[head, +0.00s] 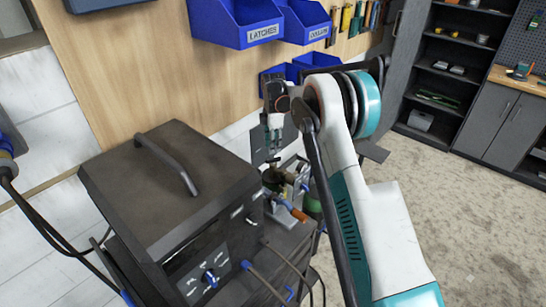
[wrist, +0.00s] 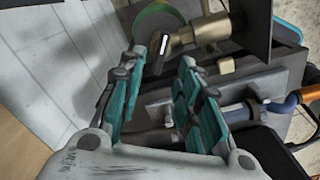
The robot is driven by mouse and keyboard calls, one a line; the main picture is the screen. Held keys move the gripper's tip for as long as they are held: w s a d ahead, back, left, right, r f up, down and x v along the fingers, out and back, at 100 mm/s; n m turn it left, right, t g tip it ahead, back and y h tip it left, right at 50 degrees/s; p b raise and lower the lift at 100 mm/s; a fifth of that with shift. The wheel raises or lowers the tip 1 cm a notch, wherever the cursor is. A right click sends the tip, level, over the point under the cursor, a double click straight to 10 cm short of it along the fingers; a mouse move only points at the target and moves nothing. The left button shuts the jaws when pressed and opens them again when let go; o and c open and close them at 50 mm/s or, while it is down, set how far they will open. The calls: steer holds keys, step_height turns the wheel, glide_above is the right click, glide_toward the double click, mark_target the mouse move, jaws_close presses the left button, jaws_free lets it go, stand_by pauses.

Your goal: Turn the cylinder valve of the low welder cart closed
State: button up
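The low welder cart carries a dark box-shaped welder (head: 165,195) at the left of the head view. Behind its right side is a small cylinder valve area (head: 274,174). In the wrist view the green cylinder (wrist: 152,20) shows at the top, with a brass valve body (wrist: 208,30) and a dark valve handle with a pale stripe (wrist: 160,52). My gripper (head: 273,133) points down above the valve. In the wrist view my gripper (wrist: 159,62) has its teal fingers apart, with the handle in line with the gap near the tips. I cannot tell whether they touch it.
Blue bins (head: 235,22) hang on the wooden wall panel above the cart. An orange-ended hose fitting (head: 297,214) and cables lie near the valve. A dark plate (wrist: 262,25) stands beside the brass body. The floor (head: 455,215) at the right is clear.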

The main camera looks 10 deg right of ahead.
mark_target(273, 158)
step_height(273, 158, down, 6)
steer(key=shift+f, duration=0.25)
jaws_close()
